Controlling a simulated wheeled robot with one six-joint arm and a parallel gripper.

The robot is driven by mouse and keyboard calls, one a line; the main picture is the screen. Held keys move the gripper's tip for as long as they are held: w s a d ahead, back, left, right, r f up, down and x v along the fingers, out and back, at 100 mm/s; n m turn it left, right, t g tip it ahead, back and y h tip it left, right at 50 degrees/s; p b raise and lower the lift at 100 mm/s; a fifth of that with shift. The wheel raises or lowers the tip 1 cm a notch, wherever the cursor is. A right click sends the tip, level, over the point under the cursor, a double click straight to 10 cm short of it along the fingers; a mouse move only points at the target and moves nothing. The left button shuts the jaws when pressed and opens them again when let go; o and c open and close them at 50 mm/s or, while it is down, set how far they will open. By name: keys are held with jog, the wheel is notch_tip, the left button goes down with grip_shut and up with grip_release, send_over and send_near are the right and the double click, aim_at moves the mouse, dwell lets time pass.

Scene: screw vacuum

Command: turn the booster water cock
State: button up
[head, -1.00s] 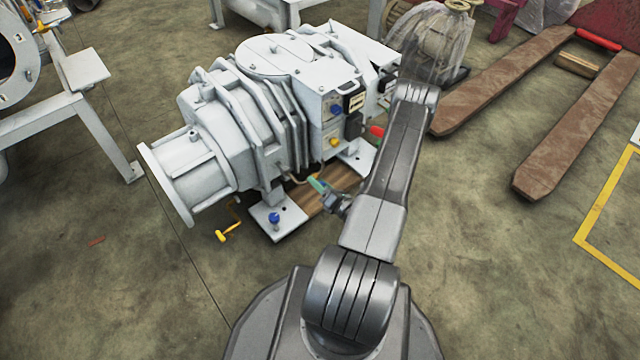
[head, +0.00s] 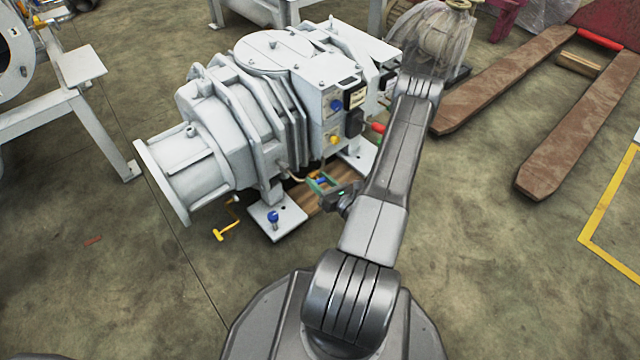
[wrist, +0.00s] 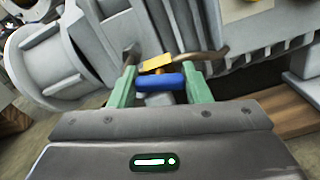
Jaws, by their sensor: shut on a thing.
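The booster (head: 240,115) is a pale grey ribbed machine in the middle of the head view. The water cock, a small blue handle (wrist: 160,82) on a brass-yellow body (wrist: 157,63), shows low on the machine in the wrist view. A bent pipe runs off to its right. My gripper (wrist: 160,88) has one green finger on each side of the blue handle and is shut on it. In the head view my gripper (head: 322,183) is low beside the machine's near side, under its ribbed casing. My wrist partly covers this spot there.
A yellow crank handle (head: 226,228) and a blue-topped bolt (head: 273,217) are near the front foot. A red handle (head: 377,128) sticks out on the right. Brown pallet-truck forks (head: 510,80) lie at upper right. The floor in front is clear.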

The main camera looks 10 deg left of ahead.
jog(key=shift+n+b, duration=0.45)
jog(key=shift+n, duration=0.65)
jog(key=o, duration=1)
jog(key=p+v, duration=0.3)
jog(key=v, duration=1.1)
jog(key=shift+a+p, duration=0.1)
jog(key=shift+p, duration=0.2)
jog(key=shift+w+a, duration=0.1)
jog(key=b+x, duration=0.3)
jog(key=x, duration=1)
jog(key=shift+w+a+b, duration=0.2)
jog(key=shift+a+b, duration=0.05)
jog(key=shift+b, duration=0.05)
